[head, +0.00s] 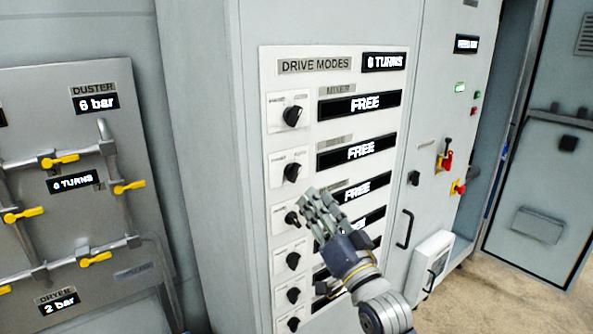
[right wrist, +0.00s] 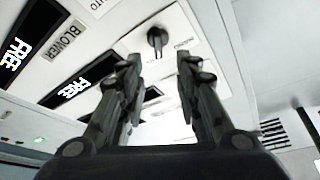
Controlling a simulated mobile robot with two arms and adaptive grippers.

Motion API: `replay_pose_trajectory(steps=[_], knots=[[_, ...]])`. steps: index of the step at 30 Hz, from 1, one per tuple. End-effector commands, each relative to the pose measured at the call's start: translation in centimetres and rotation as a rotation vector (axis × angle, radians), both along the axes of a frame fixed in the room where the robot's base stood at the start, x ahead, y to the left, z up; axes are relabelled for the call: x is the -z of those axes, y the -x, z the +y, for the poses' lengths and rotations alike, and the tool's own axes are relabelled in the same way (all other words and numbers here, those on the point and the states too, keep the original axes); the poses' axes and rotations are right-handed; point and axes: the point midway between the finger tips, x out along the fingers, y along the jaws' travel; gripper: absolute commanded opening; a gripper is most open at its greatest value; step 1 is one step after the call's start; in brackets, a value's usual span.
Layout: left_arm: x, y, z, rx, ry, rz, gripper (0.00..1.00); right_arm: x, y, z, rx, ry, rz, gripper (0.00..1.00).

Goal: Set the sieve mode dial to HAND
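The drive modes panel (head: 265,110) carries a column of black rotary dials on white plates, each beside a black display; the readable ones say FREE. The top row's label reads MIXER. I cannot read which row is the sieve. My right gripper (head: 318,208) is in front of the panel, just right of the third dial (head: 292,218), and covers part of the lower displays. In the right wrist view my right gripper (right wrist: 158,75) is open, its fingers apart and nothing held. A dial (right wrist: 157,40) shows beyond the gap between the fingertips. My left gripper is not in view.
A pipe board (head: 70,130) with yellow valve handles stands at the left. Right of the panel are a black door handle (head: 404,229), red and yellow switches (head: 458,187) and a white box (head: 430,265). A BLOWER label (right wrist: 64,44) shows in the right wrist view.

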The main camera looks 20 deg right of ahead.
Motion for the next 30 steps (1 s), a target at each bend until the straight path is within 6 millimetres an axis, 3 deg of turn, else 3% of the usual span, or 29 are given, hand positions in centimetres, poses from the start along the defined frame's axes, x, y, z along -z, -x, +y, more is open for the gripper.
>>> replay_pose_trajectory(steps=[3, 7, 11, 18, 27, 30], knots=[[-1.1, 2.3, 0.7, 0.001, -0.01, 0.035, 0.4, -1.2, -2.2, 0.3, 0.0, 0.001, 0.0, 0.31], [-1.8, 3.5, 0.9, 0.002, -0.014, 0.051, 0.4, -2.0, -4.5, 0.6, 0.0, 0.001, 0.0, 0.31], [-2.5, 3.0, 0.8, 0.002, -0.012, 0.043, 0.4, -2.5, -6.4, 1.0, 0.0, 0.001, 0.001, 0.31], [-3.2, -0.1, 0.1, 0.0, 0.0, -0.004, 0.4, -2.9, -8.1, 1.2, 0.0, 0.001, 0.002, 0.31], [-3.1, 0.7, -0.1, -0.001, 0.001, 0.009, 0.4, -2.9, -8.2, 1.2, 0.0, 0.001, 0.001, 0.31], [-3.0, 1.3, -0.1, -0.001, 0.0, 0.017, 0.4, -2.9, -8.2, 1.2, 0.0, 0.001, 0.001, 0.1]])
